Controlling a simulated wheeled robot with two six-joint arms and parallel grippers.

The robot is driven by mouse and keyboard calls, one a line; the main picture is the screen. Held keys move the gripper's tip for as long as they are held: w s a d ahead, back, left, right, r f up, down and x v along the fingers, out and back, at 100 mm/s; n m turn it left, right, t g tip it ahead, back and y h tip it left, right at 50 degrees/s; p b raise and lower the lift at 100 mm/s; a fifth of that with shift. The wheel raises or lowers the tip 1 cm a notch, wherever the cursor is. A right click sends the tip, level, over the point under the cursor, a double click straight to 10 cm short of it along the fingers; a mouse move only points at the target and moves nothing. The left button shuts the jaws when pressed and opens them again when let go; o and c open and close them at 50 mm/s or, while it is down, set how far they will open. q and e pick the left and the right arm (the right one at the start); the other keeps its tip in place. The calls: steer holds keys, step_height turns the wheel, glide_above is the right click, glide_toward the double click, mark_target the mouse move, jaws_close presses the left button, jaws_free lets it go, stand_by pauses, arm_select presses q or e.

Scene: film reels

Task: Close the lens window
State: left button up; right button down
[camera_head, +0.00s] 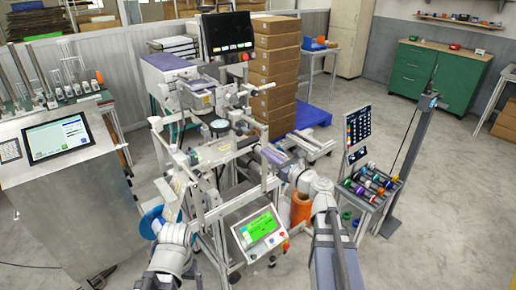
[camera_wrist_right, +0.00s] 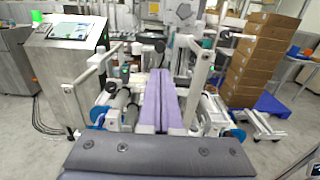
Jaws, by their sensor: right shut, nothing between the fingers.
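The film machine (camera_head: 214,152) stands in the middle of the head view, a frame of pale posts, rollers and brackets. A dark round part (camera_head: 219,126) sits on its upper deck; I cannot tell whether it belongs to the lens window. I cannot single out the window or whether it stands open. My right gripper (camera_head: 268,153) reaches in at the machine's right side. In the right wrist view its two lavender fingers (camera_wrist_right: 163,98) lie together, shut and empty, pointing at the machine.
A green touch panel (camera_head: 259,227) is at the machine's front. A cabinet with a screen (camera_head: 60,140) stands left. Stacked cartons (camera_head: 273,75) rise behind on a blue pallet (camera_head: 312,115). A small cart with colored reels (camera_head: 370,184) stands right.

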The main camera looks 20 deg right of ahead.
glide_toward(223, 121)
steer(key=v, duration=0.4)
steer(key=shift+s+d+f, duration=0.2)
steer(key=shift+s+f, duration=0.05)
steer(key=shift+f, duration=0.15)
steer(key=x, duration=1.5)
steer(key=shift+w, duration=0.25)
steer(key=shift+s, duration=0.45)
steer(key=v, duration=1.3)
steer(key=shift+s+d, duration=0.2)
steer(key=shift+s, duration=0.15)
